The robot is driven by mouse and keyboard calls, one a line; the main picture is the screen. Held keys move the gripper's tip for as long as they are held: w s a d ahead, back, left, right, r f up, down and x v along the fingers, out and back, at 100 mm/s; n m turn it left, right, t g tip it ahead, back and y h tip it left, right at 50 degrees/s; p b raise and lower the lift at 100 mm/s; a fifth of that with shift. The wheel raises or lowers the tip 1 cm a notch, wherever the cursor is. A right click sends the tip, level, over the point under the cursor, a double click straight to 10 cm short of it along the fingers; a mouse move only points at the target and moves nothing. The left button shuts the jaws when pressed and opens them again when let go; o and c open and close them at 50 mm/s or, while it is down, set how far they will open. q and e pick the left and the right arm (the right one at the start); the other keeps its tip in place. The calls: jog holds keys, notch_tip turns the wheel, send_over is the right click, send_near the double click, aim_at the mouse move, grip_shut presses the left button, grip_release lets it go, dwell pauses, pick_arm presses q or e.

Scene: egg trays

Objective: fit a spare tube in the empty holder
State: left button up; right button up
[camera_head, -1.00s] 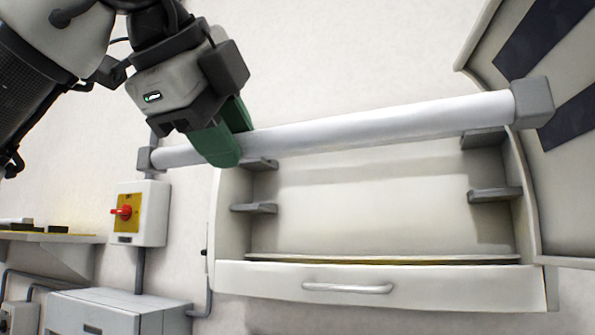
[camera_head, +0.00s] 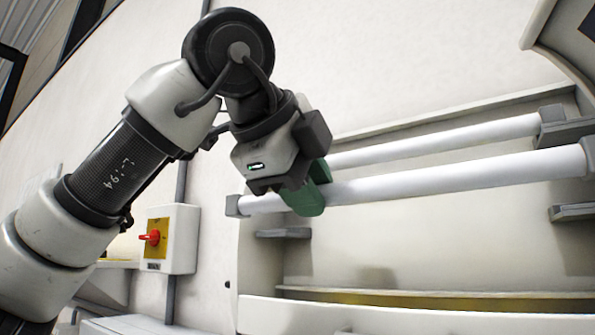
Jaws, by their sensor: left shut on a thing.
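My left gripper (camera_head: 311,186) has green fingers shut on a white tube (camera_head: 440,178), near the tube's left end. This tube has grey end caps (camera_head: 236,205) and slants slightly up to the right, across the front of an open cream cabinet. Its right end runs to the picture's edge. A second white tube (camera_head: 430,142) shows behind and above it, its left part hidden by my gripper. Grey holder brackets are on the cabinet's left wall (camera_head: 284,233) and right side (camera_head: 573,212), below the held tube, with no tube between them. My right gripper is out of view.
The cabinet's cream front edge (camera_head: 400,312) runs along the bottom. A cream panel (camera_head: 562,55) stands at the upper right. A yellow switch box with a red knob (camera_head: 152,237) is on the wall at left. The wall above the tubes is clear.

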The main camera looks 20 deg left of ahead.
pick_arm(q)
jog(key=shift+w+d+r, duration=0.1)
jog(key=shift+w, duration=0.2)
jog(key=shift+w+p, duration=0.15)
jog(key=shift+p, duration=0.2)
jog(key=shift+w+d+p, duration=0.2)
jog(key=shift+w+p, duration=0.1)
jog(key=shift+w, duration=0.2)
jog(key=shift+w+d+p, duration=0.2)
jog(key=shift+w+p, duration=0.1)
jog(key=shift+w, duration=0.15)
jog(key=shift+w+d+p, duration=0.2)
jog(key=shift+w+p, duration=0.25)
jog(key=shift+w, duration=0.3)
jog(key=w+d+p, duration=0.2)
jog(key=w+p, duration=0.2)
jog(key=w, duration=0.2)
jog(key=shift+w, duration=0.15)
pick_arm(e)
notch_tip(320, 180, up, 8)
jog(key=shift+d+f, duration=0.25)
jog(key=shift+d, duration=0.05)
pick_arm(q)
jog(key=shift+f+b, duration=0.75)
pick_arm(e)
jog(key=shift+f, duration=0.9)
